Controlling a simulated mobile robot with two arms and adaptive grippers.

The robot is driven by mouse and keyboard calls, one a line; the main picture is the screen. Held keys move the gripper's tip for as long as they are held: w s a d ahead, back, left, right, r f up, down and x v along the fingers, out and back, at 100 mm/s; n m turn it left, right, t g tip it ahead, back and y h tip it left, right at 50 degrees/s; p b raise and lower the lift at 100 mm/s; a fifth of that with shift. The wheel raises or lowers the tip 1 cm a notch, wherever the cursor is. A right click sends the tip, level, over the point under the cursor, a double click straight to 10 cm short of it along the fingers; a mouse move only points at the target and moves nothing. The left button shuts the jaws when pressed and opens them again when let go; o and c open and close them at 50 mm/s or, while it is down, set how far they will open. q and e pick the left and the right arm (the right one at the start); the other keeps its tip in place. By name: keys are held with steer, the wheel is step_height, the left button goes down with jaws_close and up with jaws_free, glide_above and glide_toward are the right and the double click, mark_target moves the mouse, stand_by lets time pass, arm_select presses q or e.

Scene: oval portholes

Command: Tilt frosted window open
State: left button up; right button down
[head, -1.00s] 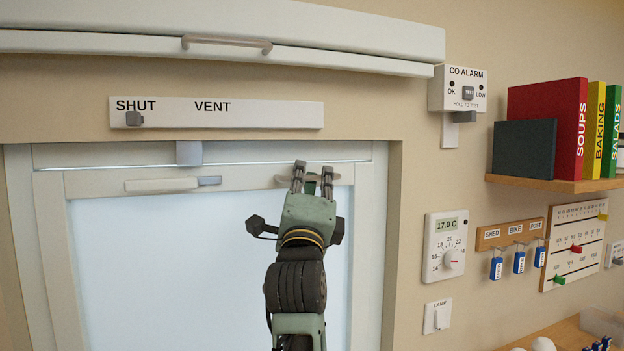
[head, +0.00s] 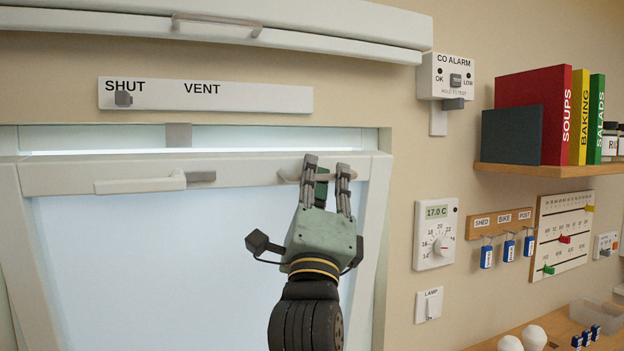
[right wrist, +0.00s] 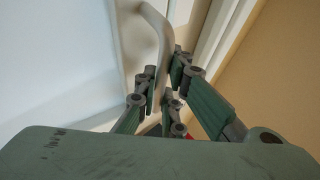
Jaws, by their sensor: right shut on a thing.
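The frosted window (head: 150,250) has a white sash whose top edge leans in from the frame, with a bright gap above it. My right gripper (head: 328,172) is shut on the beige pull handle (head: 290,175) at the right of the sash's top rail. In the right wrist view the fingers (right wrist: 165,90) close around the curved handle bar (right wrist: 152,20). A white lever handle with a grey end (head: 140,185) lies level on the top rail, left of my gripper. My left gripper is not in view.
A SHUT/VENT strip (head: 230,98) with its grey slider at SHUT is above the window. A white blind casing (head: 330,25) runs over it. A CO alarm (head: 448,75), a thermostat (head: 436,235) and a bookshelf (head: 545,170) are on the right wall.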

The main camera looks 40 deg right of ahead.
steer(key=shift+s+f, duration=0.1)
steer(key=shift+s, duration=0.05)
steer(key=c, duration=2.1)
jaws_free()
steer(key=v, duration=1.2)
